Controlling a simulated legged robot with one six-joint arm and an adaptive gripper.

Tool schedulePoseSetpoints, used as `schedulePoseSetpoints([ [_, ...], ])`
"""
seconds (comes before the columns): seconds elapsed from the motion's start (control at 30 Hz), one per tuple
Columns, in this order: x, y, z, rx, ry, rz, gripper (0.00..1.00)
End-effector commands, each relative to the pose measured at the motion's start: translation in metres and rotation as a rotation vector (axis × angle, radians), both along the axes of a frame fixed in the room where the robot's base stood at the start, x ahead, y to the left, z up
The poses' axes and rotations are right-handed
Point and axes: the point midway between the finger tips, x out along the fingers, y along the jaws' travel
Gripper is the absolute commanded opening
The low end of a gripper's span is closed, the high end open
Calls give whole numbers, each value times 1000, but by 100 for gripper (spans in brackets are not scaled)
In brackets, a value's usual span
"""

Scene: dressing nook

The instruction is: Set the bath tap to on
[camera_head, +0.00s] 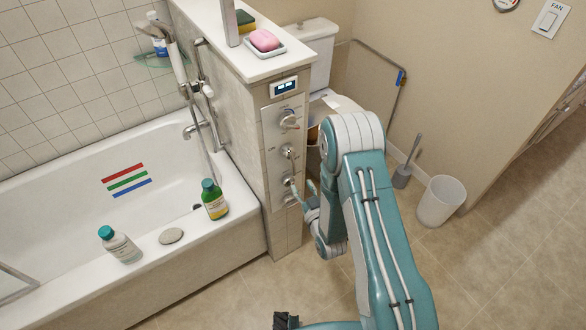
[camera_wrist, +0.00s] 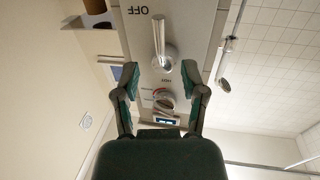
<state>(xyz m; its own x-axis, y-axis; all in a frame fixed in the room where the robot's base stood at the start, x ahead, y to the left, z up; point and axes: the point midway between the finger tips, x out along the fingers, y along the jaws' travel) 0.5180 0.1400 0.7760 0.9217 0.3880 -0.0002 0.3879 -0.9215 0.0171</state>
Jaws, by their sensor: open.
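A control panel (camera_head: 270,140) on the end of the tiled half wall beside the bath carries several metal controls. Its upper dial (camera_head: 289,120) and a lever (camera_head: 287,152) are in clear view. My gripper (camera_head: 303,194) is low beside the panel, near its lower controls, which it partly hides. In the wrist view my gripper (camera_wrist: 160,67) is open and empty. A chrome lever (camera_wrist: 159,35) on a round base shows between and beyond the fingertips, near an upside-down "OFF" label (camera_wrist: 131,11). I cannot tell whether the fingers touch it. The dial (camera_wrist: 163,99) also shows there.
The bathtub (camera_head: 60,185) stands left, with a green bottle (camera_head: 213,199), a white bottle (camera_head: 119,245) and a stone-like disc (camera_head: 171,236) on its rim. A toilet (camera_head: 318,50) is behind the wall. A bin (camera_head: 440,200) stands right; the floor (camera_head: 500,255) there is clear.

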Motion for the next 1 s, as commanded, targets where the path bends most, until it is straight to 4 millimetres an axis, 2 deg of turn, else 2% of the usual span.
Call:
schedulePoseSetpoints([
  [0.2, 39, 17, 1, 1, -3, 1, 55],
  [0.4, 65, 28, 0, -1, -1, 1, 55],
  [0.57, 73, 31, 0, 0, 0, 0, 55],
  [0.8, 73, 31, 0, 0, 1, 0, 55],
  [0.87, 73, 31, 0, 0, 1, 0, 28],
  [0.9, 73, 31, 0, 0, 1, 0, 10],
  [0.93, 73, 31, 0, 0, 1, 0, 0],
  [1.0, 73, 31, 0, 0, 1, 0, 0],
])
